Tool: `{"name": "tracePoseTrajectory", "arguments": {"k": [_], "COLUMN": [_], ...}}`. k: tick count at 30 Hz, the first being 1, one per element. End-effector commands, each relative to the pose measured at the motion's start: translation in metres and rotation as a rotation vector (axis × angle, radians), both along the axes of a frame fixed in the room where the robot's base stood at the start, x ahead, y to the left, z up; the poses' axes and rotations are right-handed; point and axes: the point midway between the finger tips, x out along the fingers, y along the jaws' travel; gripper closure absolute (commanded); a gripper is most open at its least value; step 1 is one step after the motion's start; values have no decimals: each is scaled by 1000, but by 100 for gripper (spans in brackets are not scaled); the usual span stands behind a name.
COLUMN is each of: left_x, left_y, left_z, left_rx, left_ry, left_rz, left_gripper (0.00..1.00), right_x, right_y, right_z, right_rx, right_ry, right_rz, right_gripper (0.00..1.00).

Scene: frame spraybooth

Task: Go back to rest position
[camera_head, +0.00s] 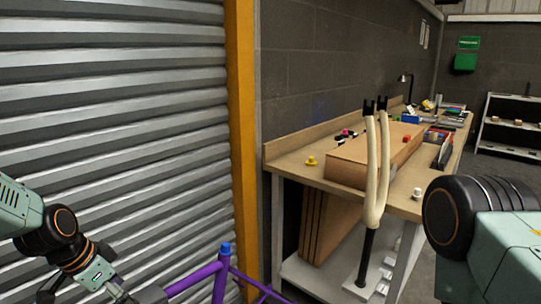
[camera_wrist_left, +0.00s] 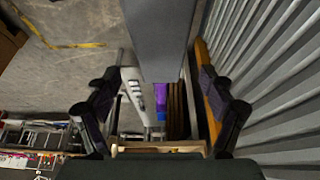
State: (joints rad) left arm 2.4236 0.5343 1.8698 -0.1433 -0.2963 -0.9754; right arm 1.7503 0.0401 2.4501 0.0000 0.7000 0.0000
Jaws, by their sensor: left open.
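My left arm comes in at the lower left of the head view and runs to the bottom edge. In the left wrist view my left gripper (camera_wrist_left: 160,108) has its dark fingers spread wide, with nothing held between them. A purple tubular frame (camera_head: 197,278) with a blue cap stands at the bottom of the head view, right of my left arm. Its purple tube also shows between the fingers in the left wrist view (camera_wrist_left: 161,90), apart from both of them. My right arm is at the right edge; its gripper is out of frame.
A cream fork (camera_head: 371,190) stands upright on a dark stand before the workbench (camera_head: 290,160). The bench carries a long cardboard box (camera_head: 350,162), a yellow item (camera_head: 311,161) and small parts. A corrugated shutter (camera_head: 120,110) and yellow post (camera_head: 241,130) stand at left. Shelves (camera_head: 510,125) are far right.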

Motion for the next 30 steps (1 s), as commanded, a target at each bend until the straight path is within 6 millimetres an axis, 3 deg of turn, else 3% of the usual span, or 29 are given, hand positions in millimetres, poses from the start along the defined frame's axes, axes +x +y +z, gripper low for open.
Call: {"name": "tracePoseTrajectory", "arguments": {"k": [15,30], "left_x": [-1,-1], "left_y": [0,0], "left_z": [49,54], "left_rx": [0,-1], "left_ry": [1,1], "left_rz": [0,1], "left_gripper": [18,18], "right_x": [0,0], "right_y": [0,0], "right_z": [44,48], "right_rx": [0,0], "right_ry": [0,1], "right_rz": [0,0], "right_gripper": [100,100]}}
